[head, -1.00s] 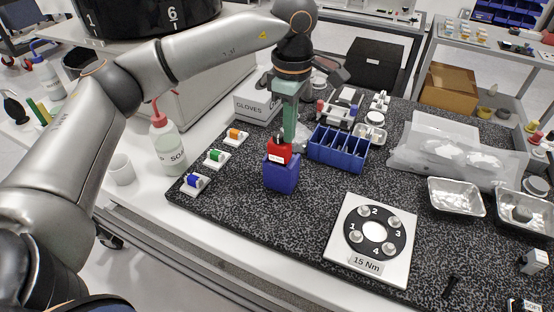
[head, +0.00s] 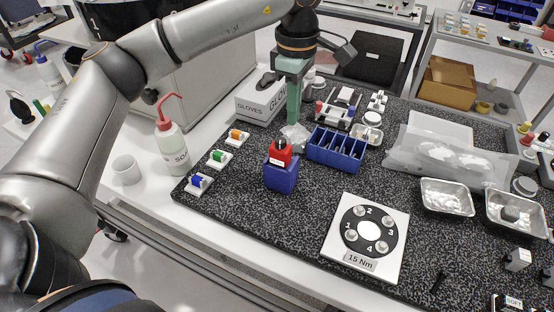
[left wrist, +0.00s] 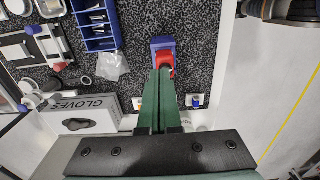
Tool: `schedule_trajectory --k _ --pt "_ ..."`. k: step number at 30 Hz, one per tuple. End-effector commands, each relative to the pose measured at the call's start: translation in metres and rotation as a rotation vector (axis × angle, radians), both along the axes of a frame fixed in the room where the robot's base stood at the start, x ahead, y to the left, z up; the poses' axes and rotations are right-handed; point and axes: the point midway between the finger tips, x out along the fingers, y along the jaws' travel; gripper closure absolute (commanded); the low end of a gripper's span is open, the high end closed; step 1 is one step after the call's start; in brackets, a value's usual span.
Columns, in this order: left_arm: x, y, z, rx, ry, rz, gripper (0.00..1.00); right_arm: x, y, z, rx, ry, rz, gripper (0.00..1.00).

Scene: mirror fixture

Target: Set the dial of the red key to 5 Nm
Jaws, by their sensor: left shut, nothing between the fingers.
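The red key (head: 281,153) stands upright in a blue block-shaped holder (head: 281,178) on the speckled mat. It has a black dial-like top and a small white label whose reading is too small to make out. My left gripper (head: 293,120), with long green fingers, is shut and empty. Its tips are just behind and above the red key in the head view, apart from it. In the left wrist view the fingers (left wrist: 163,75) point toward the red key (left wrist: 164,60) and partly cover it; the blue holder (left wrist: 161,43) shows beyond. My right gripper is not in view.
A blue divided bin (head: 337,150) and a clear crumpled bag (head: 295,137) stand close to the key. Blue, green and orange small parts (head: 217,158) sit left. A 15 Nm plate (head: 366,237) lies front right. The mat before the holder is clear.

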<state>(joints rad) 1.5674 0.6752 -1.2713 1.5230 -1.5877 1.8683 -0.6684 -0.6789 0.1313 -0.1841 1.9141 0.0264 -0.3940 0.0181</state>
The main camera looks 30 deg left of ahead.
Motion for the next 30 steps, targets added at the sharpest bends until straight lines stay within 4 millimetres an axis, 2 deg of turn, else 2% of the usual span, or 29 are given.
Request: schedule_trajectory --k 5,11,30 --pt "-0.001 0.0 0.0 0.0 0.0 -0.023 1.0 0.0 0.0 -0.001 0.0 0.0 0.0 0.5" --pt "-0.005 0.004 0.001 -0.003 0.0 -0.218 1.0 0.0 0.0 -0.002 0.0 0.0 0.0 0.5" --pt "-0.028 0.024 0.007 -0.004 0.0 -1.262 1.0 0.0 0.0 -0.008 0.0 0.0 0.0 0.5"
